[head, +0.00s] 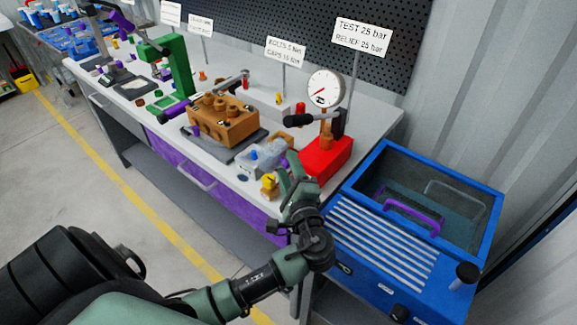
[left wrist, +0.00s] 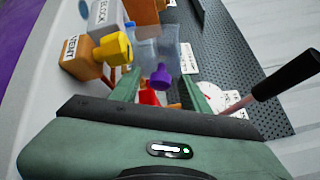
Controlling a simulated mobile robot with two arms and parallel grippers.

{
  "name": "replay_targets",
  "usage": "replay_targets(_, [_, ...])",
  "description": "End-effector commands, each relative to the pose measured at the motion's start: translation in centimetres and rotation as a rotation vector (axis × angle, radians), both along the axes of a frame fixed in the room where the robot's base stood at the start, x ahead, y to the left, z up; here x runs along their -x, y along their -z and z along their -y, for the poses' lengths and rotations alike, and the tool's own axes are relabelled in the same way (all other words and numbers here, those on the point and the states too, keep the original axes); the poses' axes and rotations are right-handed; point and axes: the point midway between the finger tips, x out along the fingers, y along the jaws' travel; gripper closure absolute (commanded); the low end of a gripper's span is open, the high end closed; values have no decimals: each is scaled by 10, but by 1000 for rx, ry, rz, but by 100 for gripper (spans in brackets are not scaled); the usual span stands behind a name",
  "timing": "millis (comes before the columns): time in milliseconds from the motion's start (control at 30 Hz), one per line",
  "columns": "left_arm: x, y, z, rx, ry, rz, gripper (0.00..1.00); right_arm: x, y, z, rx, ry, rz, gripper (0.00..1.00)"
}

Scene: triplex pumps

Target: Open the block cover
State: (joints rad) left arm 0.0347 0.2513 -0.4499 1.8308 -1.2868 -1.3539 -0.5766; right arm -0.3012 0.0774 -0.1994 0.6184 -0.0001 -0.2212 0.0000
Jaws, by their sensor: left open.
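The block cover is a clear, see-through panel (left wrist: 172,50) in the left wrist view, with a purple knob (left wrist: 161,76) on it. The grey block (left wrist: 105,16), with a "BLOCK" label, is beside it. In the head view the clear cover (head: 268,154) sits over the small grey block on the bench. My left gripper (head: 291,168) is open at the bench's front edge, just right of the cover. In the left wrist view the purple knob shows between the open fingers of the gripper (left wrist: 160,88); I cannot tell whether they touch it. My right gripper is not in view.
An orange block labelled "VENT" (left wrist: 75,50) with a yellow knob (left wrist: 112,47) is close to my left finger. A red test pump (head: 325,158) with a gauge (head: 324,88) and black handle stands behind the gripper. A blue tank (head: 375,245) is at right.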

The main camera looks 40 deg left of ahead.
Motion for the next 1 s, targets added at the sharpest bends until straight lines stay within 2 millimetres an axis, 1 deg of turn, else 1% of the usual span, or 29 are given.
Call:
replay_targets(33, [-1, 0, -1, 0, 0, 0, 54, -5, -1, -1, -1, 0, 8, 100])
replay_targets(100, [-1, 0, -1, 0, 0, 0, 54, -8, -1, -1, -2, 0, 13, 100])
replay_targets(200, [-1, 0, -1, 0, 0, 0, 54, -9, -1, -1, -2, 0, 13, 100])
replay_targets(233, [-1, 0, 0, 0, 1, 0, 57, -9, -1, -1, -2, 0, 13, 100])
replay_targets(267, [-1, 0, 0, 1, 1, 0, 65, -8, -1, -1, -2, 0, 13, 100])
replay_targets(300, [0, 0, 0, 1, 1, 0, 76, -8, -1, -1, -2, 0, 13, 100])
replay_targets(400, [0, 0, 0, 2, 1, 0, 100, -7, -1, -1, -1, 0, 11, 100])
replay_targets(700, [0, 1, 0, 2, 0, -1, 100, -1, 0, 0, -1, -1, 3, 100])
replay_targets(1000, [0, 1, 0, 3, 1, -2, 100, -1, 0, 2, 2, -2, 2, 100])
